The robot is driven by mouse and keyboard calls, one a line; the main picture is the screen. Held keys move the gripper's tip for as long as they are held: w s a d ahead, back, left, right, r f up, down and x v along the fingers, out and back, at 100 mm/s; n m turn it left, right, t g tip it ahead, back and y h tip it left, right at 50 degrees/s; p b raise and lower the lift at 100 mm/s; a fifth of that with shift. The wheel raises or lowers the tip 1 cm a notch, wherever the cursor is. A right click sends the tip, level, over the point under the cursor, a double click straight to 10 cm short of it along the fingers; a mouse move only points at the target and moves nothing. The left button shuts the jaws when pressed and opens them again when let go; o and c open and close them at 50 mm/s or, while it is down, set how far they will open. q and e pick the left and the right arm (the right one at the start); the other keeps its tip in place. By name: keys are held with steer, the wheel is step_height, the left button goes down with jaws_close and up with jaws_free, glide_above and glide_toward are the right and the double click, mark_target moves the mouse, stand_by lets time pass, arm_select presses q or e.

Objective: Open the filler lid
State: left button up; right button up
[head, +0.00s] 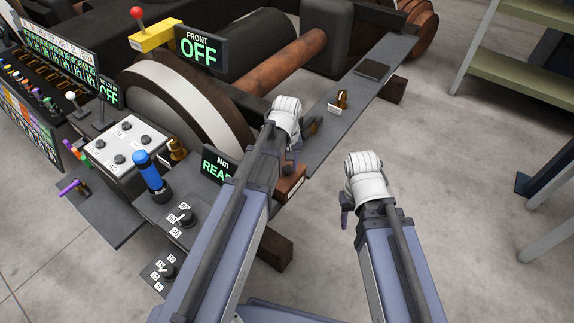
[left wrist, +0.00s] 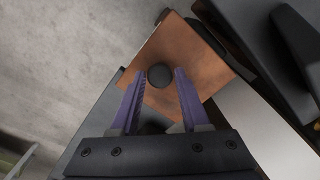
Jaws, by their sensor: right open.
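A copper-brown box-like piece (head: 293,187) sits by the grey shelf, just below my left gripper. In the left wrist view its flat brown top (left wrist: 167,50) carries a round black knob (left wrist: 159,76). I cannot tell for sure that this top is the filler lid. My left gripper (head: 288,166) is open over it. In the left wrist view its purple fingers (left wrist: 160,95) stand on both sides of the knob, with a small gap each side. The knob is hidden in the head view. My right gripper (head: 346,208) is open and empty over bare floor.
A brass fitting (head: 341,100) and a dark flat plate (head: 372,70) are on the grey shelf (head: 330,128).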

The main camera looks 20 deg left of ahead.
arm_select(q)
jaws_close()
stand_by(1.0)
